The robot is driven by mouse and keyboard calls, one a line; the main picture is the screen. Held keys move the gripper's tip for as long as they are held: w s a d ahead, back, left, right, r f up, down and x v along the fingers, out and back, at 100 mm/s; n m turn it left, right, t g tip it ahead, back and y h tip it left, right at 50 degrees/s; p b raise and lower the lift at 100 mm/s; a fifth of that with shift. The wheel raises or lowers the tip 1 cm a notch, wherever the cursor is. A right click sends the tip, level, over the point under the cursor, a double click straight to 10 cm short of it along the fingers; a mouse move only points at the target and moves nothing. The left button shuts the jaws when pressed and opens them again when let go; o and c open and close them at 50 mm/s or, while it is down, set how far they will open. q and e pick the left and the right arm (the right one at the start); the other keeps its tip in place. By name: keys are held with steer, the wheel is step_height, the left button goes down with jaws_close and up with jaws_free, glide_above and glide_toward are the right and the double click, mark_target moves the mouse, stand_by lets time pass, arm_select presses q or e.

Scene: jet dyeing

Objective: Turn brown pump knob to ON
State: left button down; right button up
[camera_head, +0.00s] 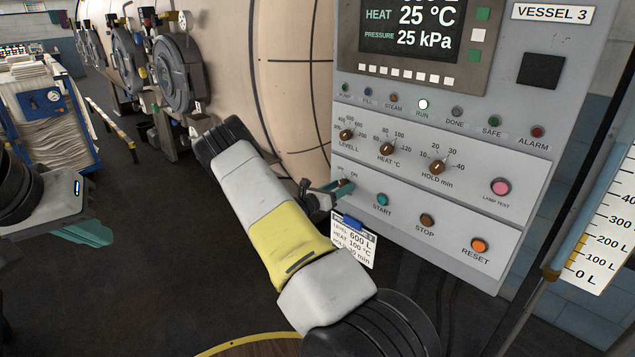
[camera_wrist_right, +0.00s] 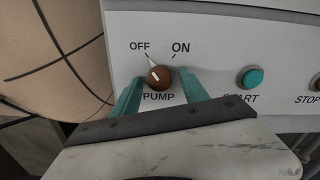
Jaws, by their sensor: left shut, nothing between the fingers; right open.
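The brown pump knob (camera_wrist_right: 159,77) sits on the lower left of the light grey control panel (camera_head: 440,215), with OFF printed at its upper left and ON at its upper right. Its white pointer mark tilts to the upper left, toward OFF. My right gripper (camera_head: 335,188) is open at the panel. In the right wrist view its teal fingers stand on either side of the knob; I cannot tell whether they touch it. In the head view the gripper partly hides the knob. My left gripper (camera_head: 90,234) is shut and empty at the left, far from the panel.
The teal START button (camera_head: 382,200) is just right of the knob, with brown STOP (camera_head: 427,220) and orange RESET (camera_head: 479,245) beyond. Three dial knobs sit above. A tag card (camera_head: 355,243) hangs below the gripper. The tan vessel (camera_head: 290,80) stands left of the panel.

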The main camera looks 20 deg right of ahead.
jaws_close()
steer(key=shift+m, duration=0.3)
steer(key=m, duration=0.6)
steer(key=shift+w+a, duration=0.1)
steer(key=m, duration=0.6)
steer(key=shift+w+m, duration=0.1)
steer(key=shift+m, duration=0.6)
jaws_free()
